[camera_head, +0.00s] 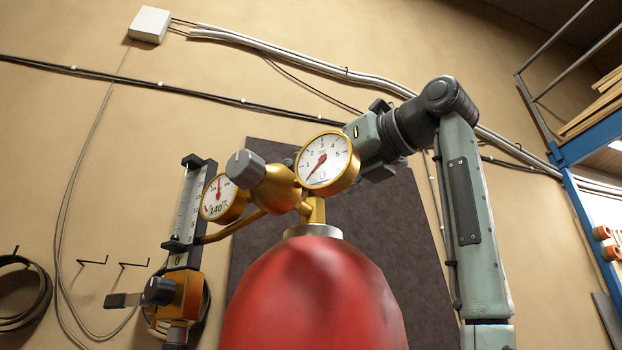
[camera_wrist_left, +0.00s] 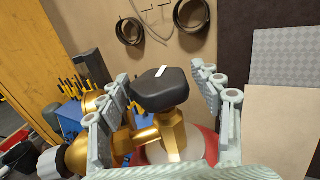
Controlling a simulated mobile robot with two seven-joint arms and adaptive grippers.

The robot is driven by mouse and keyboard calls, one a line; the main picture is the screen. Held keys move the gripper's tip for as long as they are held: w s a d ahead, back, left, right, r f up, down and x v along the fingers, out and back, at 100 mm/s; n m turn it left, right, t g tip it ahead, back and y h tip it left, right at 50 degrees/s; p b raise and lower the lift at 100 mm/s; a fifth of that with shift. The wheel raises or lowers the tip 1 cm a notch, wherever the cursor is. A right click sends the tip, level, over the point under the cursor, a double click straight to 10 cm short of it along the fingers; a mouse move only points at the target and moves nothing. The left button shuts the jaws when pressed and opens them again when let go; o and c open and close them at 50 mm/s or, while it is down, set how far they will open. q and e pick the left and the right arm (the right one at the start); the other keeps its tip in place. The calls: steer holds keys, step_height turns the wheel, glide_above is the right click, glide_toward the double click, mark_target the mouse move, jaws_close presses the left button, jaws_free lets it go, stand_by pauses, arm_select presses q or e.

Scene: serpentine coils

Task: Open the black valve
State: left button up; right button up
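The black valve knob (camera_wrist_left: 160,88), with a white mark on its face, sits on a brass stem in the left wrist view. My left gripper (camera_wrist_left: 162,76) is open, with one finger on each side of the knob and visible gaps. In the head view, a brass regulator (camera_head: 275,190) with a grey knob (camera_head: 245,168) and two gauges tops a red cylinder (camera_head: 315,300). One arm (camera_head: 465,210) of mine rises at the right and its wrist reaches behind the right gauge (camera_head: 327,160). Its fingers and the black knob are hidden there.
A flowmeter (camera_head: 190,215) with a lever valve (camera_head: 158,291) stands left of the regulator. Wall hooks (camera_head: 134,265) and a cable coil (camera_head: 20,295) are further left. A dark panel (camera_head: 255,240) is behind the cylinder. A blue shelf frame (camera_head: 590,155) stands at the right.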

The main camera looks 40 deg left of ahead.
arm_select(q)
steer(key=c, duration=0.9)
steer(key=n+g, duration=0.1)
steer(key=g, duration=0.1)
steer(key=shift+n+g, duration=0.3)
steer(key=shift+s+n+g+h, duration=0.1)
steer(key=shift+n+g+h, duration=0.6)
steer(key=shift+n+g, duration=1.2)
steer(key=shift+m+g, duration=0.4)
steer(key=o, duration=1.2)
steer(key=shift+c, duration=0.2)
steer(key=v, duration=0.7)
steer(key=shift+d, duration=0.3)
steer(key=shift+a, duration=0.15)
